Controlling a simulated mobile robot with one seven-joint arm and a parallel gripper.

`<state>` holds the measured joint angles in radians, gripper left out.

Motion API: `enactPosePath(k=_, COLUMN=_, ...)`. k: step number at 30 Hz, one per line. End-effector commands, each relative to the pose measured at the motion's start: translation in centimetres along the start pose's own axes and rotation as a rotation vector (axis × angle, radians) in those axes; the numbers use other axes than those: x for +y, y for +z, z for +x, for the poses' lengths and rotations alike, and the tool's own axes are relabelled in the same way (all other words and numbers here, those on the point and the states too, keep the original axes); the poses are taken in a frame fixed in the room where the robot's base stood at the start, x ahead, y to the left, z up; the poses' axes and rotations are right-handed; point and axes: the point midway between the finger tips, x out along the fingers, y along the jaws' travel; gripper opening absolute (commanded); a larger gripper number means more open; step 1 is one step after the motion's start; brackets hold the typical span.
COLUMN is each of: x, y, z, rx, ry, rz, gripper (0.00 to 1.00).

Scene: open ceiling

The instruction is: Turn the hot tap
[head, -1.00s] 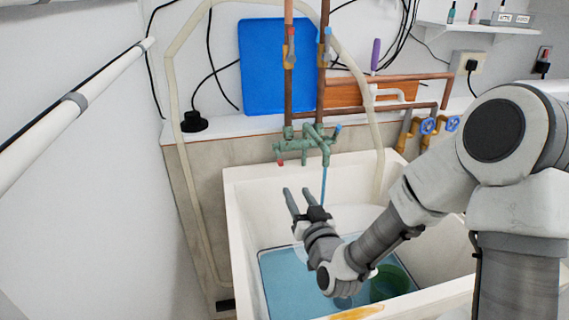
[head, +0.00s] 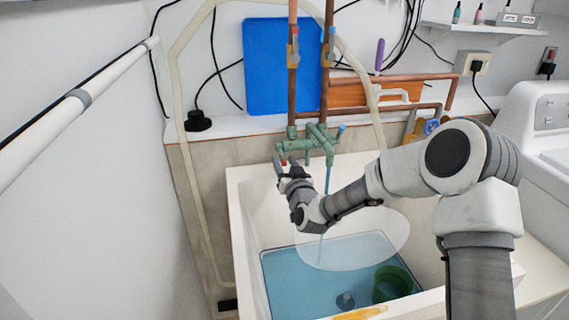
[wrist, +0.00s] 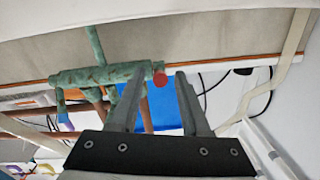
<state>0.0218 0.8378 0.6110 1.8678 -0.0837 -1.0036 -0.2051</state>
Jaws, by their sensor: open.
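The green, worn tap fitting (head: 318,142) is mounted above the sink, below two copper pipes. Its red-ended handle (wrist: 159,79), the hot tap, shows between my fingers in the wrist view. A blue-ended handle (head: 341,128) is at the fitting's right. My gripper (head: 284,161) is open, with its fingertips up at the red end on the fitting's left; it also shows in the wrist view (wrist: 160,77). I cannot tell whether either finger touches the handle. A thin blue stream (head: 327,180) runs down from the spout.
The white sink (head: 236,215) below holds blue water (head: 290,275) and a green container (head: 392,283). A blue board (head: 280,65) leans on the wall behind. A pale hose (head: 172,90) arches around the pipes. A white machine (head: 540,125) stands at right.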

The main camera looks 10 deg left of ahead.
Motion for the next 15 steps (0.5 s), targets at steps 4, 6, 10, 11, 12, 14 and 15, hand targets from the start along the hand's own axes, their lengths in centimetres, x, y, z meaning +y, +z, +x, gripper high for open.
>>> enactPosePath(k=4, x=-0.01, y=0.01, z=0.24, rx=0.0, ry=0.0, rz=0.0, gripper=0.47)
enactPosePath(k=6, x=-0.01, y=0.01, z=0.24, rx=-0.001, ry=0.0, rz=0.0, gripper=0.47)
enactPosePath(k=10, x=0.0, y=0.01, z=0.22, rx=0.0, ry=0.0, rz=0.0, gripper=0.41)
enactPosePath(k=11, x=0.0, y=0.0, z=0.21, rx=0.0, ry=0.0, rz=0.0, gripper=0.36)
enactPosePath(k=12, x=0.01, y=0.0, z=0.21, rx=0.0, ry=0.0, rz=0.0, gripper=0.28)
enactPosePath(k=14, x=0.01, y=0.0, z=0.21, rx=0.0, ry=0.0, rz=0.0, gripper=0.18)
enactPosePath(k=15, x=0.01, y=0.0, z=0.2, rx=0.0, ry=0.0, rz=0.0, gripper=0.1)
